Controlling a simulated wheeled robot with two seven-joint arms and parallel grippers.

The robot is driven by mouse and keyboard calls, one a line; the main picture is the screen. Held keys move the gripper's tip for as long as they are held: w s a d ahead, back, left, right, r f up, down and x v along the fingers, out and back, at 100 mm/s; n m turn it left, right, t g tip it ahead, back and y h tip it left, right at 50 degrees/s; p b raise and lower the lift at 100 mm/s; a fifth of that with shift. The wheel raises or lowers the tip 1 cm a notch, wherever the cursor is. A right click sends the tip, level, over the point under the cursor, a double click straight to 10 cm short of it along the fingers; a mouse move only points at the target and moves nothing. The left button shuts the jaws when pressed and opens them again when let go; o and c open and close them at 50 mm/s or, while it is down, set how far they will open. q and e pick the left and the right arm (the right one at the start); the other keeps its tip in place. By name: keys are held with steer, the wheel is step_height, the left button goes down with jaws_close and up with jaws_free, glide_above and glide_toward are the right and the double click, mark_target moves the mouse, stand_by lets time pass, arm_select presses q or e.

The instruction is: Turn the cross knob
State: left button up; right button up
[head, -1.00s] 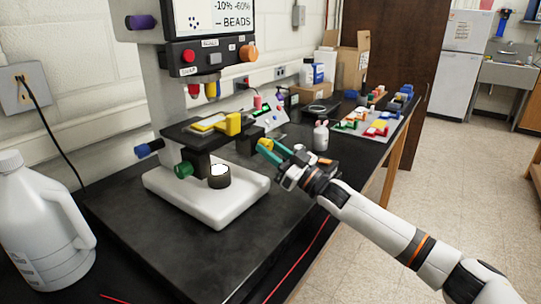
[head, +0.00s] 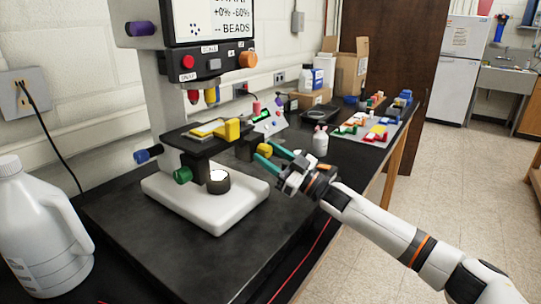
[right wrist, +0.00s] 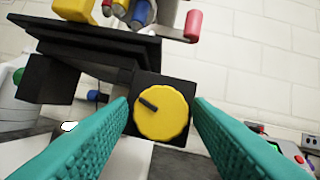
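A round yellow knob (head: 264,150) with a dark pointer mark sits on a black block at the right side of the microscope stage (head: 203,140). In the right wrist view the yellow knob (right wrist: 160,111) is face-on between the fingers, its pointer toward the upper left. No label shows which knob is the cross knob. My right gripper (head: 265,151) is open, its teal fingers on either side of the knob, with visible gaps in the right wrist view (right wrist: 161,101). My left gripper is out of view.
The microscope's screen (head: 222,20) reads +0% -60%. Green (head: 182,175) and blue (head: 147,155) knobs sit lower left on it. A white jug (head: 45,230) stands at the left. A small bottle (head: 320,140) and colored block trays (head: 367,130) are behind the gripper.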

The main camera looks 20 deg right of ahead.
steer(key=shift+o, duration=0.3)
steer(key=shift+s+d+f, duration=0.2)
steer(key=shift+d, duration=0.05)
steer(key=b+v, duration=0.2)
steer(key=v, duration=0.9)
steer(key=shift+s+d+b, duration=0.15)
steer(key=shift+b, duration=0.15)
stand_by(0.7)
